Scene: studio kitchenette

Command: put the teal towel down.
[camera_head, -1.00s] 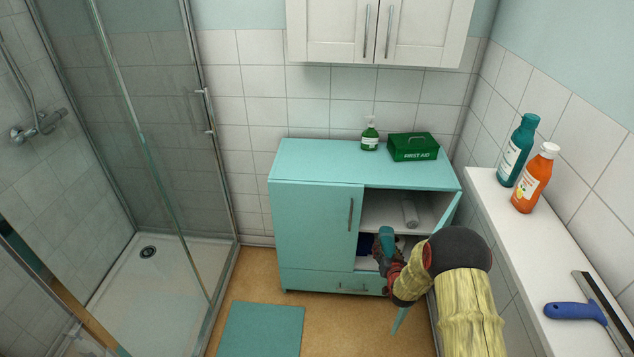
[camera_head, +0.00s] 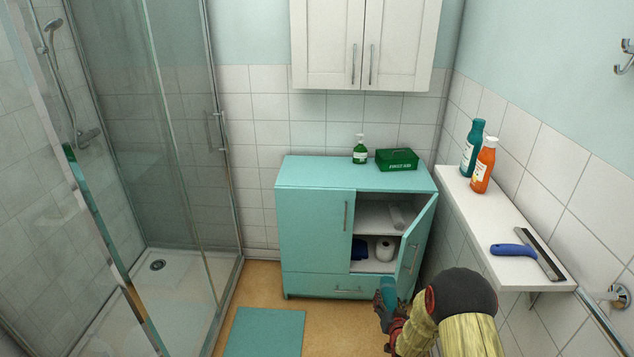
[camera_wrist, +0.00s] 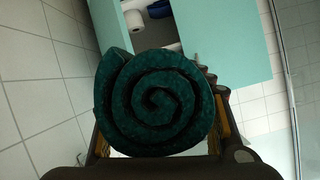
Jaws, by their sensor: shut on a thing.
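The teal towel (camera_head: 388,291) is rolled up and held in my gripper (camera_head: 387,304), in front of the open cabinet in the head view. In the wrist view the towel (camera_wrist: 155,103) shows its spiral end and fills the space between the fingers. My gripper is shut on it, and the towel hides most of the fingers. The towel is clear of the cabinet shelves.
The teal cabinet (camera_head: 312,225) has its right door (camera_head: 414,240) open. Inside are a toilet roll (camera_head: 384,249), a grey-white roll (camera_head: 399,217) and a dark blue item (camera_head: 359,249). A white ledge (camera_head: 470,205) holds two bottles and a squeegee (camera_head: 530,252). A teal mat (camera_head: 265,332) lies on the floor.

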